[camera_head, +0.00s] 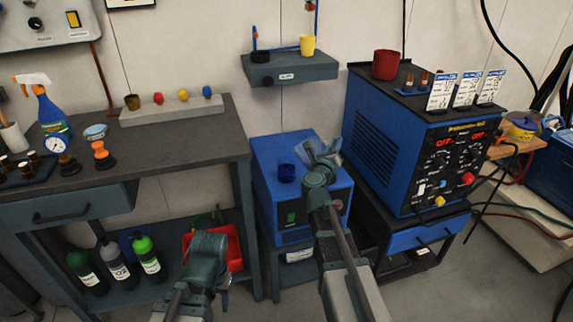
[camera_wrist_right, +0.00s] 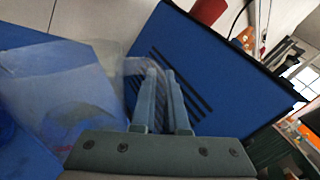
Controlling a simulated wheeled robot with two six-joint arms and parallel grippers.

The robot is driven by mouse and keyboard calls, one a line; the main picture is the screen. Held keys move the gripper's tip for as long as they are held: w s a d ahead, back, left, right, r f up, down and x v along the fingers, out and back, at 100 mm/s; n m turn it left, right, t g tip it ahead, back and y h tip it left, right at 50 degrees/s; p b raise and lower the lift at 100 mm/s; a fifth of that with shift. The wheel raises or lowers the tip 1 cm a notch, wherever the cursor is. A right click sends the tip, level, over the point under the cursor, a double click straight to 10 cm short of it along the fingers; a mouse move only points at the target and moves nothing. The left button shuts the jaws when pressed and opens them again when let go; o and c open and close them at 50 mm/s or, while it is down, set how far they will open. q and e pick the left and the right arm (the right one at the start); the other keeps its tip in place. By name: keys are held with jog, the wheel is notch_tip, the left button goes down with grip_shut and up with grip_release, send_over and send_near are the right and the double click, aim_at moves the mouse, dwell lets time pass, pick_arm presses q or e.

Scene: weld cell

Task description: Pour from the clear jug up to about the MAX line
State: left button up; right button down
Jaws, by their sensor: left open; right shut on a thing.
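The clear jug (camera_head: 325,152) is held tilted above the blue box-shaped unit (camera_head: 270,205). My right gripper (camera_head: 320,172) is shut on the jug, and in the right wrist view its fingers (camera_wrist_right: 163,100) close on the handle, with the see-through jug body (camera_wrist_right: 85,100) to their left. A dark blue round cup-like opening (camera_head: 286,172) sits on top of the unit, left of the jug. I cannot make out a MAX line, the liquid level or a stream. My left gripper (camera_head: 208,252) is low in front of the bench's lower shelf, open, with its fingers mostly hidden.
A large blue welding machine (camera_head: 405,140) stands close on the right, with a red cup (camera_head: 386,64) on top. A wall shelf (camera_head: 290,72) hangs above the unit. The workbench (camera_head: 190,145) on the left carries a spray bottle (camera_head: 50,108) and small items.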

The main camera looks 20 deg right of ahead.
jog(key=s+d+f+m+b, duration=0.2)
jog(key=d+f+m+b, duration=0.2)
jog(key=f+m, duration=0.2)
jog(key=shift+s+m, duration=0.2)
jog(key=shift+m, duration=0.3)
dwell(0.7)
